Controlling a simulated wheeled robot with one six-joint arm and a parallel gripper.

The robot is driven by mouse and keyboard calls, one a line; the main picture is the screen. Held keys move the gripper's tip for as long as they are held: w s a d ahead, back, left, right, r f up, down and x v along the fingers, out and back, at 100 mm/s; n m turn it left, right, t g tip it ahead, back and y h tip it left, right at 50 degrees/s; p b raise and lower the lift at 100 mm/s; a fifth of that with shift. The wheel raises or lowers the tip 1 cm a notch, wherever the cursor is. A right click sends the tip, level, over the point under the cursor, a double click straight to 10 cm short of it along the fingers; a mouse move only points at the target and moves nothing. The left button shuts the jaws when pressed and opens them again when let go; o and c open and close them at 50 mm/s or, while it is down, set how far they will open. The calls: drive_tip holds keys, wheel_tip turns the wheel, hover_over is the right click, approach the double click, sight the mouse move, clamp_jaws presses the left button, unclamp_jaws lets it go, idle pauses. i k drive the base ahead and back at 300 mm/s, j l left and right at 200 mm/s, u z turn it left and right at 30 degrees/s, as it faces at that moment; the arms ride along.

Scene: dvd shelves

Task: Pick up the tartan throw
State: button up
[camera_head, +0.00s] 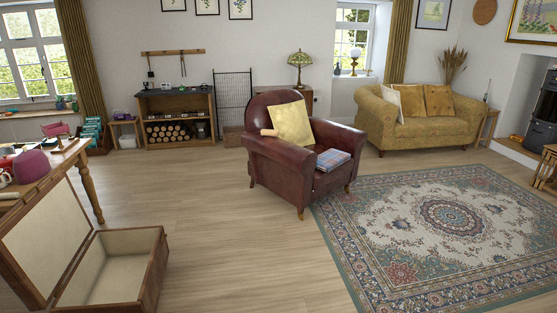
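The tartan throw (333,160) is a folded blue cloth with reddish checks. It lies on the seat of the dark red leather armchair (272,165), towards the chair's right side in the head view. A yellow cushion (291,124) leans against the chair's back, just behind and left of the throw. A small tan roll-shaped thing (269,132) rests on the chair's left armrest. My gripper is not in view.
An open wooden chest (160,262) stands at the front left beside a cluttered table (92,190). A patterned rug (395,292) covers the right floor. Bare wooden floor (225,245) lies free before the armchair. A mustard sofa (425,128) stands behind right.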

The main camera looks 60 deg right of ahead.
sight(332, 159)
drive_tip(key=z, duration=2.35)
